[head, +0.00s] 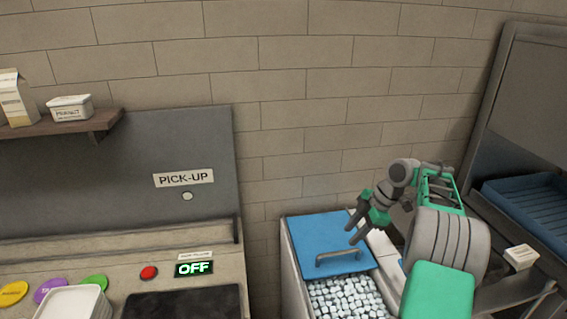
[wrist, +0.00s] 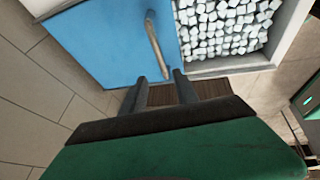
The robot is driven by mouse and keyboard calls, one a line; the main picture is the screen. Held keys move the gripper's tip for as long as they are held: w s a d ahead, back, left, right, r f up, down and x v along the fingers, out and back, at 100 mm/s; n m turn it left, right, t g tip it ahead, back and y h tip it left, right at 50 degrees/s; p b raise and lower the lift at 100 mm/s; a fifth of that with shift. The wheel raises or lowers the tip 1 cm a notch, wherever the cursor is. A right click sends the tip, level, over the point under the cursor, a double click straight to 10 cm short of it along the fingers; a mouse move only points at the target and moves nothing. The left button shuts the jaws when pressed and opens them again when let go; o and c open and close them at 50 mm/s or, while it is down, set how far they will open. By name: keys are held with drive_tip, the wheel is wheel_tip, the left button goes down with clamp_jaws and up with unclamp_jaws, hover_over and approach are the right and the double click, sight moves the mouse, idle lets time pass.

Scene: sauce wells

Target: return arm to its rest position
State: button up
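My arm reaches in from the right in the head view, bent over the bin at the right. My gripper (head: 352,227) points down and left above the blue lid (head: 312,234). In the wrist view my gripper (wrist: 160,76) has its two fingers apart, with no object held between them. The lid's bar handle (head: 338,256) shows below the fingers in the head view. In the wrist view the handle (wrist: 155,45) lies just beyond the fingertips; its near end appears close to one of them. I cannot tell whether they touch.
White ice-like cubes (head: 345,297) fill the open part of the bin. A blue tray (head: 530,205) sits in a rack at the right. Brick wall is behind.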

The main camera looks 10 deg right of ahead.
drive_tip(key=s+a+r+m+h, duration=0.1)
drive_tip(key=s+a+r+m, duration=0.3)
drive_tip(key=a, duration=0.5)
drive_tip(key=s+a+r+m+h, duration=0.1)
drive_tip(key=s+a+r+m, duration=0.35)
drive_tip(key=a, duration=0.45)
drive_tip(key=s+a+f+m+h, duration=0.1)
drive_tip(key=s+f+m, duration=0.1)
drive_tip(key=s+m, duration=0.2)
drive_tip(key=s+a+f+m+t+h, duration=0.1)
drive_tip(key=s+m, duration=0.3)
drive_tip(key=s, duration=0.7)
drive_tip(key=shift+a+f, duration=0.55)
drive_tip(key=shift+a, duration=0.05)
drive_tip(key=shift+w, duration=0.1)
